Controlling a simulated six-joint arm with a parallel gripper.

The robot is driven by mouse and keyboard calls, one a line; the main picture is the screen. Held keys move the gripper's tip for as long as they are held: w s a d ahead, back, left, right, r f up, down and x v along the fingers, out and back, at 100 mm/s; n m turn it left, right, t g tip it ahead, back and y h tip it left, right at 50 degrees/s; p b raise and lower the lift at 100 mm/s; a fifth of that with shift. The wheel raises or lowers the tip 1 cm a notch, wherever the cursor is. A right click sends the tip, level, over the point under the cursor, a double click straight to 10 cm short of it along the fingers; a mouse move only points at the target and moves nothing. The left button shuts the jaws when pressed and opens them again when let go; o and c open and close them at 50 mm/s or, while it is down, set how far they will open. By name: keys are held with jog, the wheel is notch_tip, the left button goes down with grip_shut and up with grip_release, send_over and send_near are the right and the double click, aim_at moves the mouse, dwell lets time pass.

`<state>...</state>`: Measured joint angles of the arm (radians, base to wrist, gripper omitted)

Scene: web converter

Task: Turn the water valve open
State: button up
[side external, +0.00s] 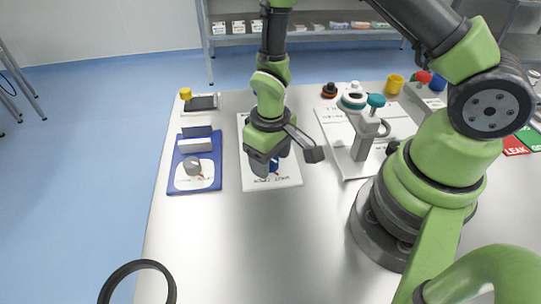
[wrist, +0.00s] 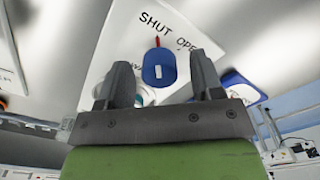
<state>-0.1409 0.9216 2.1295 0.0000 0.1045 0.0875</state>
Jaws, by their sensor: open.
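The water valve has a blue knob (wrist: 158,68) with a white mark and a red pointer. In the wrist view the pointer aims at the word SHUT on the white plate (wrist: 120,32); the word OPEN is printed to its right. My gripper (wrist: 161,64) is open, with one finger on each side of the knob in that view. I cannot tell whether the fingers touch it. In the side view my gripper (side external: 267,158) is over the white plate (side external: 285,182) and hides most of the blue knob (side external: 274,165).
A blue board (side external: 207,183) with a grey knob (side external: 193,166) lies to the left. A stand with a teal knob (side external: 376,100) rises from a white panel (side external: 335,128) to the right. A yellow cup (side external: 394,84) stands behind.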

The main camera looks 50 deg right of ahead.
jog(key=c, duration=0.9)
jog(key=shift+m, duration=0.4)
jog(key=m, duration=0.7)
jog(key=shift+m, duration=0.3)
jog(key=m, duration=0.3)
jog(key=shift+m, duration=2.2)
